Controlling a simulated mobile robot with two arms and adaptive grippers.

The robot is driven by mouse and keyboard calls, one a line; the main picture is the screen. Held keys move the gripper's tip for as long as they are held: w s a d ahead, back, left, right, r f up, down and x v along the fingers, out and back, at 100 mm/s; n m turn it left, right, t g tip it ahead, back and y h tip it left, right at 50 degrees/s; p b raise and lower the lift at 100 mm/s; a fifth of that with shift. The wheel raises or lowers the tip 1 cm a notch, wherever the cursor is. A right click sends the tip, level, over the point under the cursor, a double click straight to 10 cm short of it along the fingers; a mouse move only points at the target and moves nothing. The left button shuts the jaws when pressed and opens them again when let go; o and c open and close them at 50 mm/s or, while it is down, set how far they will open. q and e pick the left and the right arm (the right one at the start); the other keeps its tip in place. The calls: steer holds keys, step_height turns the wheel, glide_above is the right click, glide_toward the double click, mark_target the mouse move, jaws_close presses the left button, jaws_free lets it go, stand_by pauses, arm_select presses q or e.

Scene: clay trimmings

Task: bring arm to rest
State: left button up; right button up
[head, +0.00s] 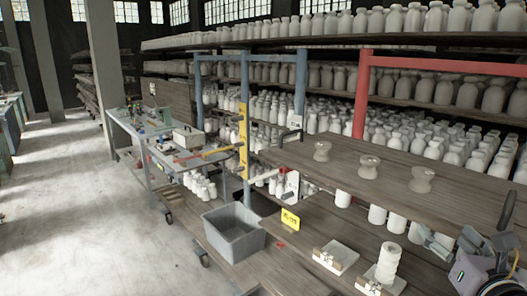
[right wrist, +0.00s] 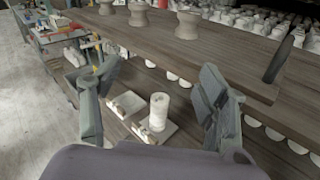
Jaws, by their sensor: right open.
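My right gripper (head: 452,244) is at the lower right of the head view, above the right end of the lower wooden shelf. In the right wrist view its two fingers stand wide apart (right wrist: 152,98), with nothing held between them. Beyond the fingers, lower down, a pale stacked clay cylinder (right wrist: 158,112) stands upright on a white board (right wrist: 166,132); the cylinder also shows in the head view (head: 388,262), left of the gripper and apart from it. My left gripper does not show in either view.
An upper wooden shelf (head: 385,185) holds three spool-shaped clay pieces (head: 368,167). A second white board (head: 341,253), a yellow sign (head: 290,219) and a grey bin (head: 234,232) are on the lower level. Racks of white bottles fill the back. The concrete floor (head: 70,220) at left is clear.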

steer(key=s+a+f+m+g, duration=0.1)
steer(key=s+f+m+g, duration=0.3)
steer(key=f+m, duration=0.65)
steer(key=s+a+f+m+g, duration=0.1)
steer(key=s+f+m+g, duration=0.25)
steer(key=f+m, duration=0.65)
steer(key=s+a+f+m+g+y, duration=0.1)
steer(key=s+a+f+m+g, duration=0.2)
steer(key=s+a+f+m, duration=0.4)
steer(key=s+a+f+m+g+y, duration=0.1)
steer(key=s+a+f+m+g, duration=0.4)
steer(key=s+f, duration=0.45)
step_height(320, 180, down, 26)
steer(key=n+b, duration=0.1)
steer(key=n, duration=0.1)
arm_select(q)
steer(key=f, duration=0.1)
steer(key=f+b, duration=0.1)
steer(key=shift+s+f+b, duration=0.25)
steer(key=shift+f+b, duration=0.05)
arm_select(e)
steer(key=s+d+f, duration=0.3)
steer(key=s+f, duration=1.4)
steer(key=s, duration=0.1)
steer(key=shift+f+g, duration=0.4)
steer(key=shift+g, duration=0.05)
